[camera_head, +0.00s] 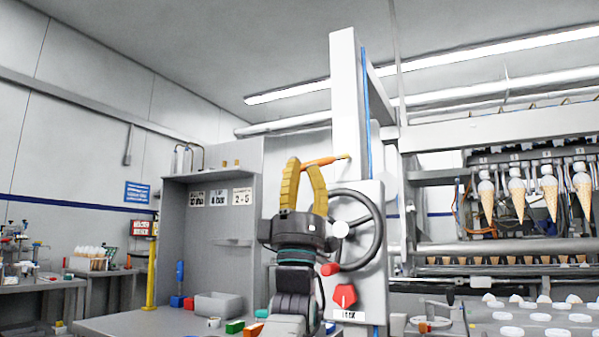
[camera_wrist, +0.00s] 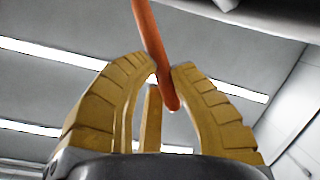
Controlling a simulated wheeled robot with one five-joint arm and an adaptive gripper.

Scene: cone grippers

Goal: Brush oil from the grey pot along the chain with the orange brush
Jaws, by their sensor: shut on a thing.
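My gripper (camera_head: 307,166) is raised in the middle of the head view, its yellow fingers closed around the orange brush (camera_head: 322,161). The brush's far end is out of that view. A small pale pot (camera_head: 214,323) stands on the grey bench, below and left of my gripper; I cannot tell whether it is the grey pot. I cannot make out the chain clearly.
A grey bin (camera_head: 219,305), a green block (camera_head: 234,327) and a red block (camera_head: 188,303) are on the bench. A handwheel (camera_head: 376,222) and red knob (camera_head: 345,296) are close right of my arm. Ice cream cones (camera_head: 517,195) hang from the machine at right.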

